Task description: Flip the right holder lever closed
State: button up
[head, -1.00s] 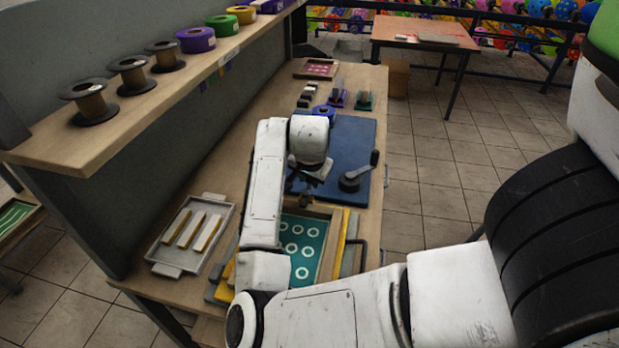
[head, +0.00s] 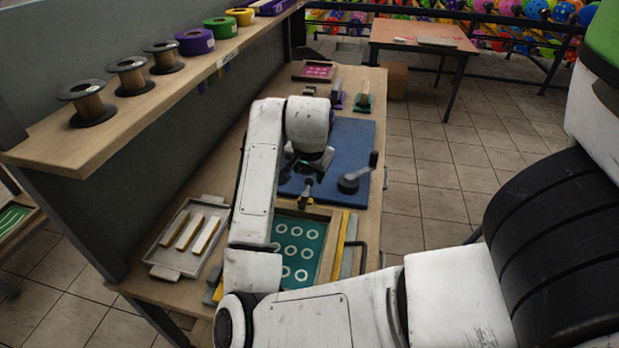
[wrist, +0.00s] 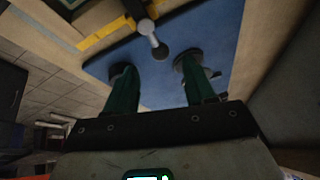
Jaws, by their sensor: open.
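A short lever with a dark round knob (wrist: 160,52) stands by the near edge of the blue board (head: 361,133). It also shows in the head view (head: 307,187), at the far edge of the teal printing bed (head: 298,250). My gripper (wrist: 154,67) is open and empty, its two green fingers with dark round tips on either side of the knob in the wrist view. I see no clear contact. A bigger crank-like lever (head: 350,183) with a round dark base stands on the board's right side, apart from my gripper. The frames do not settle which is the right holder lever.
A grey tray (head: 160,257) with pale bars lies at the left of the bench. A shelf (head: 120,119) with spools runs above the left side. Small purple and green stands (head: 362,103) are beyond the board. Floor (head: 440,200) is open to the right.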

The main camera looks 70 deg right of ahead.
jog(key=shift+v, duration=2.55)
